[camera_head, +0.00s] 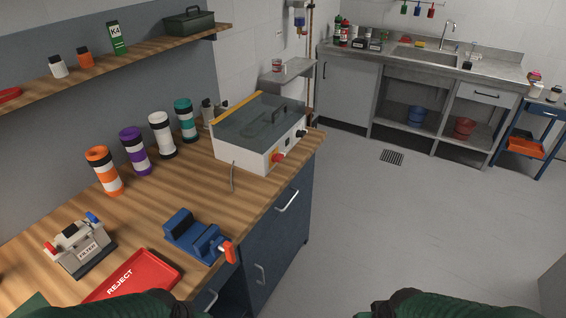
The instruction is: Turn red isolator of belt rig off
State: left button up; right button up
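The belt rig looks to be the white box (228,160) with a tinted clear lid (262,118) and dark handle, standing at the far end of the wooden bench. The lid looks closed. On its front face is a red knob (277,158), likely the red isolator. A dark knob (301,133) sits to its right. The red knob's on or off position is too small to tell. Parts of my two green arms show at the bottom edge, well short of the rig. Neither gripper is in view.
A grey cable lies before the rig. The floor (400,220) right of the bench is clear.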

aim_at(276, 158)
jog(key=i+l+u, duration=0.1)
jog(key=l, duration=0.25)
jog(key=i+l+u, duration=0.1)
jog(key=i+l, duration=0.15)
jog(key=i+l+u, duration=0.15)
jog(key=l, duration=0.3)
jog(key=i+l+u, duration=0.1)
jog(key=l, duration=0.25)
jog(key=i+l+u, duration=0.2)
jog(key=i, duration=0.2)
jog(key=i+l+u, duration=0.15)
jog(key=i+l, duration=0.1)
jog(key=i, duration=0.1)
